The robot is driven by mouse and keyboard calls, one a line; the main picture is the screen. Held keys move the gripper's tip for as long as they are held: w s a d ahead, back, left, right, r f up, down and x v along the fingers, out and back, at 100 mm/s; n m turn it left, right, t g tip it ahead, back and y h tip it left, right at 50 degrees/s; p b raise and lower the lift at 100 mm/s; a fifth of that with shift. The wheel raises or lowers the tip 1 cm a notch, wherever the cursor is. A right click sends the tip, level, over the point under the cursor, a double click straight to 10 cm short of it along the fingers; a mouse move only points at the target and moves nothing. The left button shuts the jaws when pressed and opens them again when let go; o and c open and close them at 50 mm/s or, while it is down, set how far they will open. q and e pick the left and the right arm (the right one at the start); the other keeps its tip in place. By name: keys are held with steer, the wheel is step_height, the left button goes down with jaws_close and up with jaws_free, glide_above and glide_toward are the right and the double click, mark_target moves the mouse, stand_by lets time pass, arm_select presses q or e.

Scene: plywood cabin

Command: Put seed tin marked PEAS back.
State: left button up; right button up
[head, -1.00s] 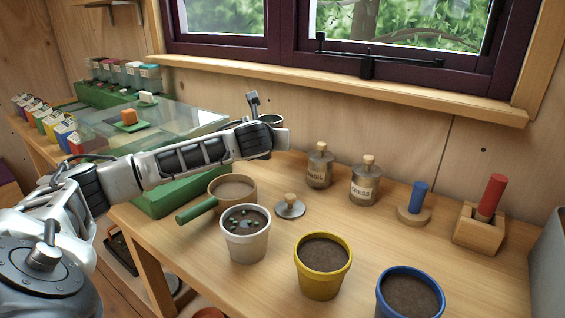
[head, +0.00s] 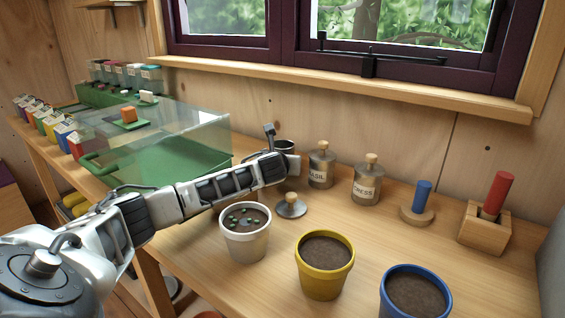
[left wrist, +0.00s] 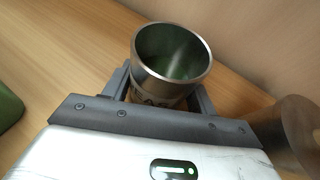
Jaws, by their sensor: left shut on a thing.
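My left gripper (head: 284,160) is shut around an open metal tin (head: 285,146) at the back of the bench, left of the basil bottle. In the left wrist view the tin (left wrist: 170,62) sits upright between the fingers (left wrist: 165,92). Its inside looks greenish. Whether the tin touches the bench is hidden. My right gripper is not in view.
Bottles marked BASIL (head: 320,168) and CRESS (head: 367,182) stand just right of the gripper. A round metal piece with a knob (head: 291,206) lies in front. White (head: 245,245), yellow (head: 324,280) and blue (head: 415,292) pots line the front. A clear-covered green tray (head: 190,150) is left.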

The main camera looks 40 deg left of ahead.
arm_select(q)
steer(key=o, duration=1.1)
steer(key=shift+f, duration=0.1)
steer(key=shift+c, duration=0.2)
steer(key=shift+s+r, duration=0.1)
steer(key=shift+r, duration=0.1)
steer(key=p+v, duration=0.1)
steer(key=v, duration=1)
steer(key=shift+s+d+r, duration=0.2)
steer(key=shift+s+d, duration=0.05)
steer(key=shift+w, duration=0.1)
